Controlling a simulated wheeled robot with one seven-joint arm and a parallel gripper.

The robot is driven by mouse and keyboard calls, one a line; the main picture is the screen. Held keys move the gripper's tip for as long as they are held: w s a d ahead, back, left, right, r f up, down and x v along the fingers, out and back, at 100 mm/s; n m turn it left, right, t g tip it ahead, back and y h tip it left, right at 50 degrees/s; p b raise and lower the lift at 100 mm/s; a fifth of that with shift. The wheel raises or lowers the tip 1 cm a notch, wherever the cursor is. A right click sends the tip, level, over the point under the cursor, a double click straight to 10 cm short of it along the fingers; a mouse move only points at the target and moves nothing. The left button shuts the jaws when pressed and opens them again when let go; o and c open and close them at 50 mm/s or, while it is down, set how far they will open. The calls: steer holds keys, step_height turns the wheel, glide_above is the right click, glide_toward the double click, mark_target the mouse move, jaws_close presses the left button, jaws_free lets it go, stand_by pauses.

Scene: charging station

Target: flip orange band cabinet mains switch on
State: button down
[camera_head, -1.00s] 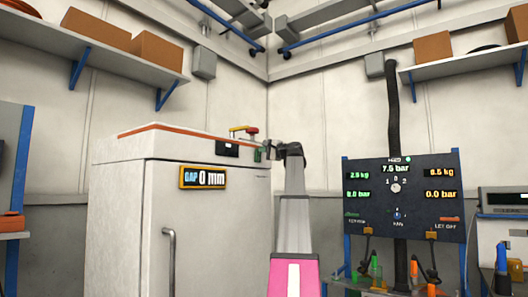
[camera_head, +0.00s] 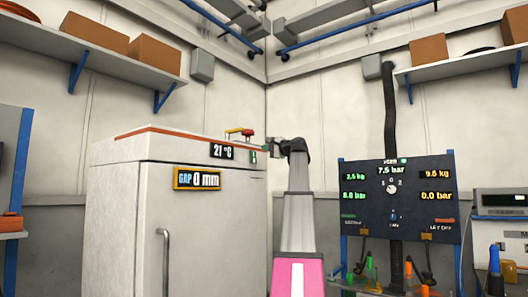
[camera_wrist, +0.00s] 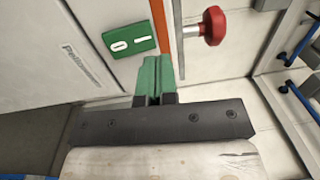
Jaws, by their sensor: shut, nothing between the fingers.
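The white cabinet (camera_head: 120,215) with an orange band (camera_head: 175,133) round its top stands at centre left, its door closed. The green mains switch (camera_wrist: 130,40), marked 0 and I, is on the cabinet face in the wrist view, beside the orange band. In the head view it is a small green patch (camera_head: 253,157). My gripper (camera_wrist: 155,62) is shut and empty, its green fingertips just below the switch's right end; I cannot tell whether they touch it.
A red mushroom knob (camera_wrist: 214,26) sticks out right of the switch, across the orange band. A dark gauge panel (camera_head: 400,200) stands to the right. Shelves with boxes hang above.

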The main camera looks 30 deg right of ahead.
steer(key=r+v, duration=0.2)
steer(key=v, duration=0.6)
steer(key=shift+s, duration=0.2)
steer(key=shift+d+f, duration=0.1)
